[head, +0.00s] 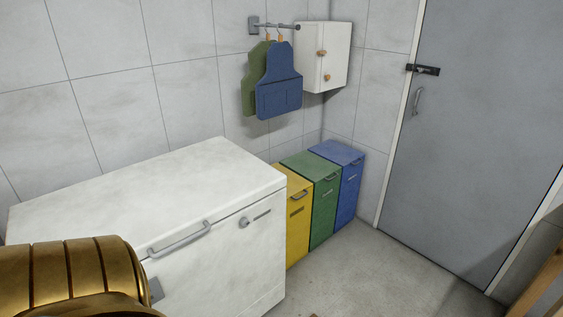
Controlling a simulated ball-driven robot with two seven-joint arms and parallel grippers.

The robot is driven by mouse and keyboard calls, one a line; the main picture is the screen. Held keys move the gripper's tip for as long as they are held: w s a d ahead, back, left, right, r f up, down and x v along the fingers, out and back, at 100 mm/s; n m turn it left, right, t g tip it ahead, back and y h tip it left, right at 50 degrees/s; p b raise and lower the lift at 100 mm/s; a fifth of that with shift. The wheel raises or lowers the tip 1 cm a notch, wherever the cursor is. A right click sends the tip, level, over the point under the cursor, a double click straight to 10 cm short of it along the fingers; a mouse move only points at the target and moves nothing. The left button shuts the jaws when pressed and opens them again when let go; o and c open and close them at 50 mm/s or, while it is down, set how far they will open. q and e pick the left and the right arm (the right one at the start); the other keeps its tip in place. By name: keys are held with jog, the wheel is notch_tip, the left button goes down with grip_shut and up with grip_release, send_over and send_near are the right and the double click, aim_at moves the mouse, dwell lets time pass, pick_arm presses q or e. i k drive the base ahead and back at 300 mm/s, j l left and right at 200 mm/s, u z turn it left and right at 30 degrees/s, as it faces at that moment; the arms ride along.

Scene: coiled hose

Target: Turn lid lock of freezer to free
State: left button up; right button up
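A white chest freezer (150,195) stands at the left against the tiled wall, with its lid down. A grey bar handle (180,239) is on its front near the lid edge. The lid lock (244,222), a small round grey piece, sits on the front to the right of the handle. Which way the lock is turned is too small to tell. A gold ribbed part of my own body covers the lower left corner and hides part of the freezer. Neither gripper shows in the head view.
Yellow (298,215), green (322,200) and blue (348,185) bins stand right of the freezer. Aprons (278,85) hang above near a white wall cabinet (324,58). A grey door (480,130) with a bolt is at the right. The floor (385,275) before it is clear.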

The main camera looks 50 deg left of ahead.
aim_at(244, 223)
jog(key=i+l+u, duration=0.1)
jog(key=i+u, duration=0.3)
jog(key=i+l+u, duration=0.25)
jog(key=i+u, duration=0.15)
jog(key=i, duration=0.1)
